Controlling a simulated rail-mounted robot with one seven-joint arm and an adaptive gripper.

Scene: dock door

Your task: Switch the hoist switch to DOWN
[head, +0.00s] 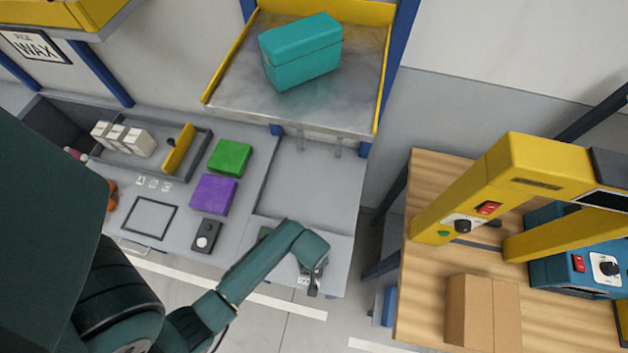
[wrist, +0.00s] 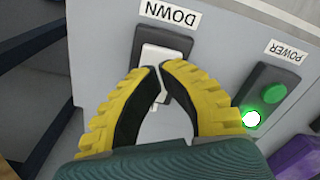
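The hoist switch (wrist: 162,57) is a white rocker in a dark frame, under a DOWN label (wrist: 168,14) in the wrist view. My gripper (wrist: 159,67) has its yellow fingertips together at the rocker, over its lower part. I cannot tell whether they touch it. No object shows between the fingers. They hide the lower part of the switch; a bit of white with a dark mark shows between them. In the head view my gripper (head: 313,288) is over the front right corner of the grey bench, and the switch is hidden there.
A POWER box (wrist: 268,95) with a green button and a lit lamp is right of the switch. On the bench (head: 310,180) are green (head: 230,156) and purple (head: 213,194) blocks. A wooden table (head: 425,180) with yellow machinery stands to the right, across a gap.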

